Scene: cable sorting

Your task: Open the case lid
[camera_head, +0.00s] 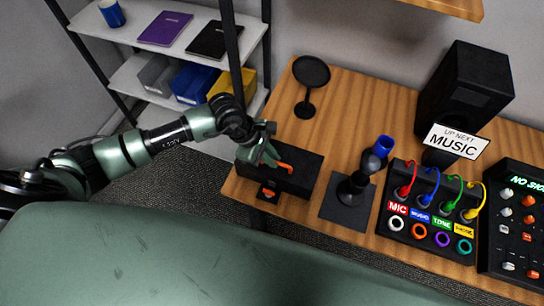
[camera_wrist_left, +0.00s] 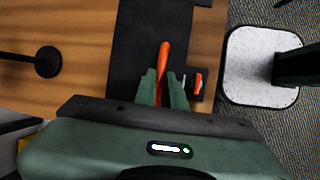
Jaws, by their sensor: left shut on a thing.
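The black case (camera_head: 304,178) sits at the left end of the wooden table, with an orange handle (camera_head: 286,168) on its lid and an orange latch (camera_head: 268,193) on its front side. My left gripper (camera_head: 268,156) is over the case, with its fingers at the orange handle. In the left wrist view the green fingers (camera_wrist_left: 165,88) are shut on the orange handle (camera_wrist_left: 164,58), and the latch (camera_wrist_left: 197,82) shows beside them. The lid looks closed, lying flat on the case. My right gripper is in neither view.
A black round-topped stand (camera_head: 310,72) is behind the case. A black base with a blue-topped post (camera_head: 383,146) stands to its right, then a cable panel (camera_head: 425,212), a knob panel (camera_head: 515,225) and a speaker (camera_head: 468,85). A shelf (camera_head: 150,70) is at back left.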

